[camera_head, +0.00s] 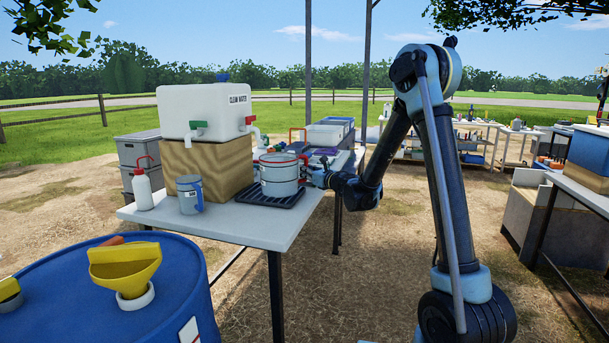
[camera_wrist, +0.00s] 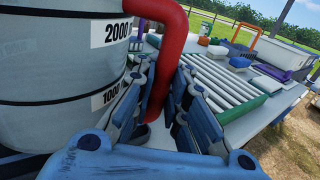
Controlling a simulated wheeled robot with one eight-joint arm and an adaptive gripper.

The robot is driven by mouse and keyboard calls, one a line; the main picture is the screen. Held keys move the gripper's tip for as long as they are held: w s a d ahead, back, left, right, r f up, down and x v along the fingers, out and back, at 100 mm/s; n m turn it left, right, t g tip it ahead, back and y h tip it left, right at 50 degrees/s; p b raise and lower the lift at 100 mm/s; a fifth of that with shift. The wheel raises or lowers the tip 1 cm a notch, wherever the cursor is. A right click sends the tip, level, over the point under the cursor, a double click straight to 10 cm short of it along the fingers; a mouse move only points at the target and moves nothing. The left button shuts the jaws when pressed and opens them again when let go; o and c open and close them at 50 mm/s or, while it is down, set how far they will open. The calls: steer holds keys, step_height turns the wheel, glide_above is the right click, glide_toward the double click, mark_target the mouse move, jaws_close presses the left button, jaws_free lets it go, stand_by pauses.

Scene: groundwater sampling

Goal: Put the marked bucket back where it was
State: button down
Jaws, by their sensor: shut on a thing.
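In the wrist view the bucket (camera_wrist: 55,70) fills the left side, with 2000 and 1000 labels and a red handle (camera_wrist: 170,28). My gripper (camera_head: 311,173) comes from the right side of the bucket. In the wrist view its fingers (camera_wrist: 160,108) are closed around the lower part of the red handle. The bucket's inside is hidden.
A grey jug (camera_head: 189,196) and a white wash bottle (camera_head: 143,188) stand to the left. A blue drum (camera_head: 95,315) with a yellow funnel (camera_head: 124,266) is in front. The table's front right is clear.

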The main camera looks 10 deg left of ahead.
steer(key=shift+a+f, duration=0.2)
steer(key=shift+a, duration=0.05)
steer(key=c, duration=1.6)
jaws_free()
